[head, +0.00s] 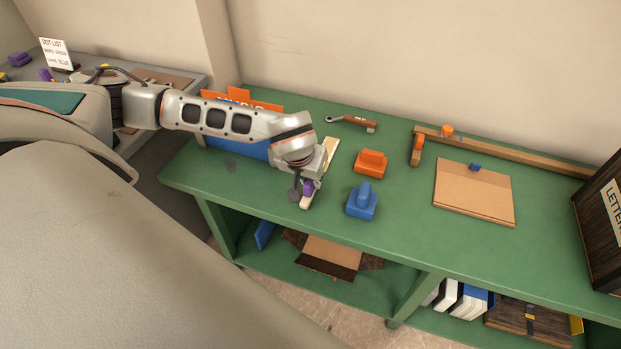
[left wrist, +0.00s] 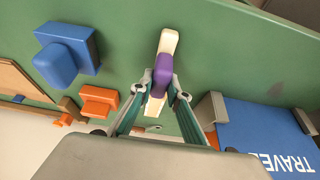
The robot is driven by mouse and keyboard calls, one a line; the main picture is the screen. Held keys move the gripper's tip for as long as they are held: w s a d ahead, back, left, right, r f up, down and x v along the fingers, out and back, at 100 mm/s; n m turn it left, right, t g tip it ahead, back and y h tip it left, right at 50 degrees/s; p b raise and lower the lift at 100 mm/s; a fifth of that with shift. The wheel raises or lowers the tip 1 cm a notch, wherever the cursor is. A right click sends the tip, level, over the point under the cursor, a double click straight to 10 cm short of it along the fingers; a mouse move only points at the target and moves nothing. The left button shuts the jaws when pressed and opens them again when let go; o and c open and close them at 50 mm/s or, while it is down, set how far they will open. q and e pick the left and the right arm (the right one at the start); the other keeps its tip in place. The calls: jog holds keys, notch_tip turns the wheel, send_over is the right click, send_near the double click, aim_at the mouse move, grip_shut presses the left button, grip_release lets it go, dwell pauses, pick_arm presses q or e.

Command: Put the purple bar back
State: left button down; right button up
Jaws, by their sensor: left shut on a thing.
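The purple bar (left wrist: 162,70), a cream stick with a purple middle, is between the fingers of my left gripper (left wrist: 163,90) in the left wrist view. In the head view its purple part (head: 308,187) shows just below my left gripper (head: 305,186), over the green cabinet top (head: 400,215) near the front edge. A cream end of it points to the front edge. The gripper is shut on it. I cannot tell whether it touches the top. My right gripper is not in view.
A blue block (head: 362,203) and an orange block (head: 370,164) stand right of the gripper. A brown-handled tool (head: 352,122) lies behind. A tan board (head: 474,192) and wooden rail (head: 500,150) are further right. A blue box marked TRAVEL (left wrist: 265,135) is close by.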

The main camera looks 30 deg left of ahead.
pick_arm(q)
jog(key=c, duration=1.9)
grip_release()
jog(key=shift+r, duration=0.3)
jog(key=p+v, duration=0.1)
jog(key=v, duration=1)
jog(key=shift+s+r, duration=0.2)
jog(key=shift+r, duration=0.1)
